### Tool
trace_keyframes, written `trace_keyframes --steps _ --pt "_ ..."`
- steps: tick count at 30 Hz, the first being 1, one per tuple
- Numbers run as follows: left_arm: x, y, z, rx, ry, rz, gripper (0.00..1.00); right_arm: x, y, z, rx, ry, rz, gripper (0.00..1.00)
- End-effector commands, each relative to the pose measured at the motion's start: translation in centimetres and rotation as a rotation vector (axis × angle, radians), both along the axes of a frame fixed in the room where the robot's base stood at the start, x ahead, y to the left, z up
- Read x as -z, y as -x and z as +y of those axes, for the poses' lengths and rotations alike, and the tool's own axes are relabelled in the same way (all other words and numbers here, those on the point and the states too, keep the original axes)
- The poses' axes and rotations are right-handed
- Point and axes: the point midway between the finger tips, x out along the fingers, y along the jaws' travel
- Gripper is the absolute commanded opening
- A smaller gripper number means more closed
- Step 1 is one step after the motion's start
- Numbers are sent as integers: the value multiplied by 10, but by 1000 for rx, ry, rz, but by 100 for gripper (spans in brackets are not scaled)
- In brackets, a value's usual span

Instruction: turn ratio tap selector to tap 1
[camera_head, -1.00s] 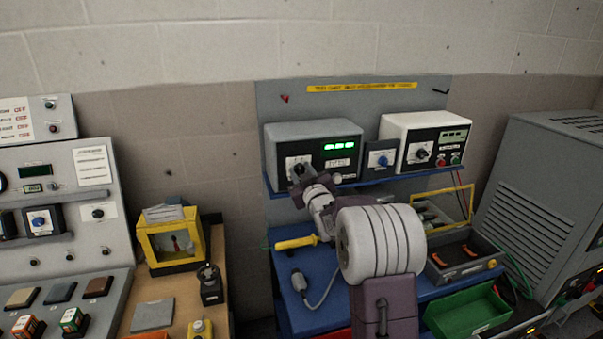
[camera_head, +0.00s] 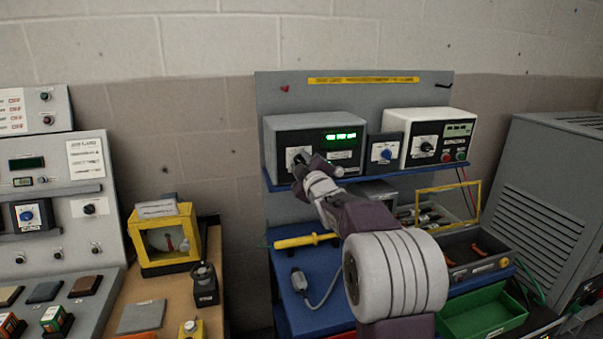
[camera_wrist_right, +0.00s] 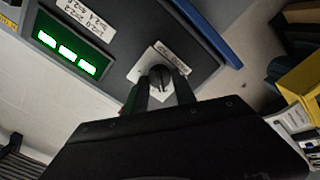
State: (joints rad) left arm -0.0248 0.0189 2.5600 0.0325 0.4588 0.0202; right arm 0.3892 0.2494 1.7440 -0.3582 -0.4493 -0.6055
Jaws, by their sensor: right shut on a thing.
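The grey meter box (camera_head: 290,128) with a lit green display stands on the blue shelf. A dark selector knob (camera_wrist_right: 160,78) sits on a white plate on its front; the plate's print is too small to read. My right gripper (camera_wrist_right: 162,92) is shut on this knob, with one finger on each side of it in the right wrist view. In the head view the right gripper (camera_head: 304,167) is at the box front and hides most of the knob. The knob's exact setting cannot be told. My left gripper is not in view.
A small box with a blue knob (camera_head: 386,154) and a white meter box (camera_head: 420,120) stand to the right on the same shelf. Below are a yellow-handled tool (camera_head: 303,241), a green bin (camera_head: 482,318) and an open case (camera_head: 478,256). A control console (camera_head: 60,222) is at left.

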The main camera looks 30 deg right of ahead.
Motion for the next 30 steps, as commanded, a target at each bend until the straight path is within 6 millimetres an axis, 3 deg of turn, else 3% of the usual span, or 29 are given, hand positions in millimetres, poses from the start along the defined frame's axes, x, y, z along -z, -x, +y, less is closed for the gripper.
trace_keyframes --steps 9,25,26,27,30 --pt "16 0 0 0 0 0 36 3 0 0 0 108 30 0" --pt "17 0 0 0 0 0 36 2 0 0 0 128 37 0" --pt "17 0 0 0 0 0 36 2 0 0 0 128 37 40" --pt "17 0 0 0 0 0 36 2 0 0 -1 127 35 51" --pt "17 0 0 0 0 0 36 2 0 0 0 127 34 52"
